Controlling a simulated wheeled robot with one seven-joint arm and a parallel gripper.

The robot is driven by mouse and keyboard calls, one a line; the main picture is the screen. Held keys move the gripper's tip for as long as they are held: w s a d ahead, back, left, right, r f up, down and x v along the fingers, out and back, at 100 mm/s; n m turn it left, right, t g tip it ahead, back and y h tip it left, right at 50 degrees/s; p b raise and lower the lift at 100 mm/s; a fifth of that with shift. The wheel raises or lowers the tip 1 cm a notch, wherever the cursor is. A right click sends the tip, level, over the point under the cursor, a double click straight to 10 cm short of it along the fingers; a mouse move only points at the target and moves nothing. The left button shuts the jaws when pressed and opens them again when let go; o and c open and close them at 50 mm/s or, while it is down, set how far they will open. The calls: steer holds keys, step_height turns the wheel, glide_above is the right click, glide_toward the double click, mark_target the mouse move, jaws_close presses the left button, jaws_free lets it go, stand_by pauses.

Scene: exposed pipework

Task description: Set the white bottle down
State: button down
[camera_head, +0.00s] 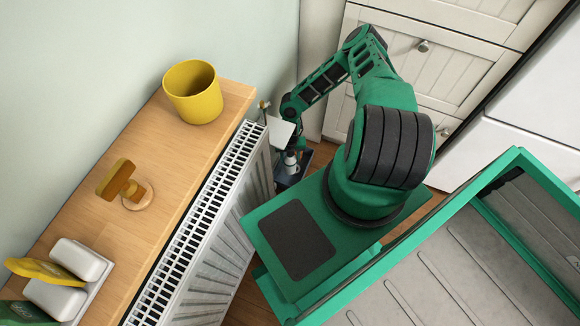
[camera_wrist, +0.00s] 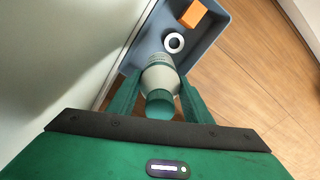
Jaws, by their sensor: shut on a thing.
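The white bottle (camera_wrist: 160,78) is between the two green fingers of my gripper (camera_wrist: 161,88) in the wrist view. It has a grey-green band and a teal-green end facing the camera. My gripper is shut on it. The bottle is over a blue-grey bin (camera_wrist: 207,40); I cannot tell whether it touches the bin floor. In the head view the bottle (camera_head: 291,162) shows small below my wrist, beside the radiator, with the bin (camera_head: 284,180) under it. My gripper's fingers are mostly hidden there.
The bin holds an orange block (camera_wrist: 193,14) and a white ring-shaped thing (camera_wrist: 174,43). A white radiator (camera_head: 232,225) stands close left. The wooden shelf (camera_head: 165,150) bears a yellow pot (camera_head: 194,95) and other small things. White drawers (camera_head: 425,70) stand behind. Wooden floor lies right of the bin.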

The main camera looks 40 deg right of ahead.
mark_target(290, 166)
steer(key=shift+a+f, duration=0.1)
steer(key=shift+f, duration=3.05)
steer(key=shift+f, duration=0.6)
steer(key=c, duration=0.9)
jaws_free()
steer(key=shift+r, duration=0.1)
step_height(290, 166, up, 13)
steer(key=shift+f, duration=0.1)
